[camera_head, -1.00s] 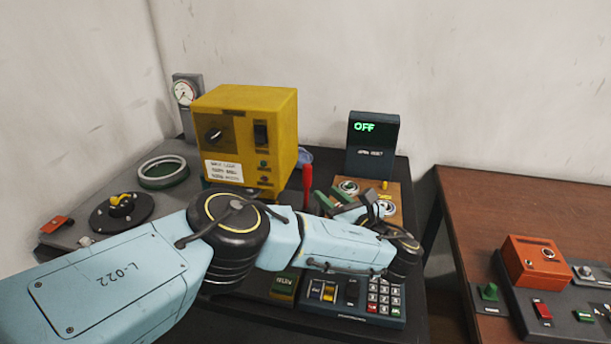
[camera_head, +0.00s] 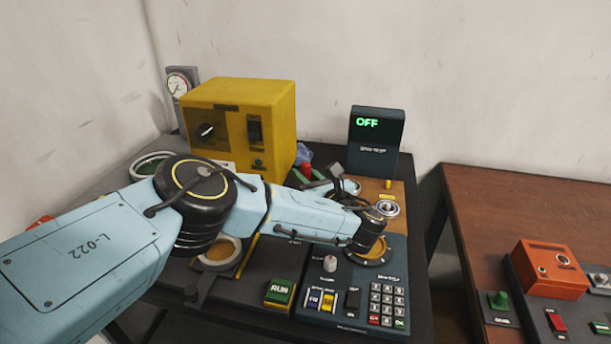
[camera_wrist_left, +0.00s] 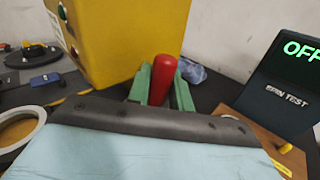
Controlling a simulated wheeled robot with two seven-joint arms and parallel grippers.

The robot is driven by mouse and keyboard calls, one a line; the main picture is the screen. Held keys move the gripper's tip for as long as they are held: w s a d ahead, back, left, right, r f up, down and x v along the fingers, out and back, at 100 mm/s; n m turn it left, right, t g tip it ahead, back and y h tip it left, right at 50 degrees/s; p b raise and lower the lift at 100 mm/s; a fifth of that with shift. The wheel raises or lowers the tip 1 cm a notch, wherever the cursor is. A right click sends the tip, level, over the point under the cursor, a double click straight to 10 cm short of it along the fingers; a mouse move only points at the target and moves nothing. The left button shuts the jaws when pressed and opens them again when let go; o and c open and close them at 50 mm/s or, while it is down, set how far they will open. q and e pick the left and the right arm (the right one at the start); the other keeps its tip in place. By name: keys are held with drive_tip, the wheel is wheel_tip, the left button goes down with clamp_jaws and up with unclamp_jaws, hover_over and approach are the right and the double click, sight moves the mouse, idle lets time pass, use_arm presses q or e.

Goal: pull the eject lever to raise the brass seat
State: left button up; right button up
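A red handle (camera_head: 306,169), which I take for the eject lever, stands behind my left forearm, beside the yellow box. In the left wrist view, the red handle (camera_wrist_left: 165,80) rises between the green fingers of my left gripper (camera_wrist_left: 162,88). In the head view my left gripper (camera_head: 308,176) is at the handle. I cannot tell whether the fingers press on it. Two round gold-coloured spots show: one inside a pale ring (camera_head: 217,254), one in a dark-rimmed ring (camera_head: 372,255) partly under my wrist. I cannot tell which is the brass seat. My right gripper is out of view.
The yellow box (camera_head: 243,120) stands close left of the handle. A display reading OFF (camera_head: 375,140) stands at the back right. A keypad panel (camera_head: 385,300) and a green RUN button (camera_head: 280,291) lie in front. A brown table (camera_head: 520,205) holds an orange box (camera_head: 551,268).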

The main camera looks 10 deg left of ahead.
use_arm(q)
clamp_jaws()
drive_tip(key=shift+s, duration=0.1)
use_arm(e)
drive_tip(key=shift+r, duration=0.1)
use_arm(q)
drive_tip(key=shift+s+n+t+y+p, duration=0.3)
drive_tip(key=shift+s+n+p, duration=0.15)
drive_tip(key=shift+p, duration=0.15)
drive_tip(key=shift+s+a+n+t+y+p, duration=0.1)
drive_tip(key=shift+s+n+t+y+p, duration=0.2)
drive_tip(key=shift+s+n+y+p, duration=0.35)
drive_tip(key=shift+s+f+n+t+y, duration=0.2)
drive_tip(key=shift+s+n+y, duration=0.25)
drive_tip(key=shift+s+n, duration=0.25)
drive_tip(key=shift+s+f+n+t+y, duration=0.1)
drive_tip(key=shift+s+n+t+y, duration=0.1)
drive_tip(key=shift+s+n+y, duration=0.35)
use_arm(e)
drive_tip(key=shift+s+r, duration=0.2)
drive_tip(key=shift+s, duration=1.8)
use_arm(q)
drive_tip(key=shift+o, duration=1.7)
unclamp_jaws()
